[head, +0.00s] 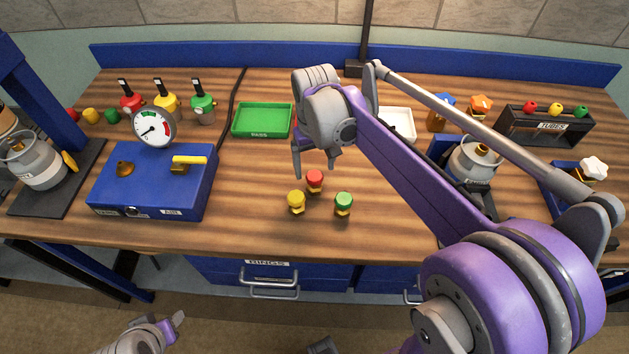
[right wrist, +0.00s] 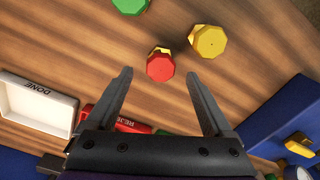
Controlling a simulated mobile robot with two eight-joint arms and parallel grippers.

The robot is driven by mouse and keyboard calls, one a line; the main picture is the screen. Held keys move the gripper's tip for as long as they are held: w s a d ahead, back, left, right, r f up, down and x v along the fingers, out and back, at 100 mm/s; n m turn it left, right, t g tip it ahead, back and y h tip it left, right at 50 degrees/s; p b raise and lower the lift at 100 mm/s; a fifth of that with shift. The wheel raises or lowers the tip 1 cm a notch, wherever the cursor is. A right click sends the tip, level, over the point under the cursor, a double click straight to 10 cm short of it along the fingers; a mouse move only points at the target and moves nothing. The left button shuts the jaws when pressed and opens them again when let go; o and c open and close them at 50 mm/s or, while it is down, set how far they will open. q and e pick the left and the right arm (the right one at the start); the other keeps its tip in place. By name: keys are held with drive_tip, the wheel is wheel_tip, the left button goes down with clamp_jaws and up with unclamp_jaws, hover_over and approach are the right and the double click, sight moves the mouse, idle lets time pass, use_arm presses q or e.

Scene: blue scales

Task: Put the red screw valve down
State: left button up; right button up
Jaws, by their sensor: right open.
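The red screw valve (head: 315,180) stands on the wooden table, with its red octagonal top up and a yellow part below. It is close behind a yellow-topped valve (head: 296,201) and a green-topped valve (head: 343,203). My right gripper (head: 315,168) is open, just above and behind the red valve. In the right wrist view, the red valve (right wrist: 160,67) shows between the two spread fingertips (right wrist: 159,76), with a gap on both sides. Whether the fingers reach down to its height is unclear. My left gripper (head: 172,326) is low at the bottom left, away from the table, partly seen.
A green tray (head: 235,133) lies behind to the left. A white tray (head: 411,137) is partly hidden by my right arm. A blue gauge box (head: 140,189) stands left, and a dark tubes rack (head: 535,137) stands right. The table front around the three valves is clear.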

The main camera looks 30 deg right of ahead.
sight(314, 175)
drive_tip(key=shift+f, duration=3.2)
clamp_jaws()
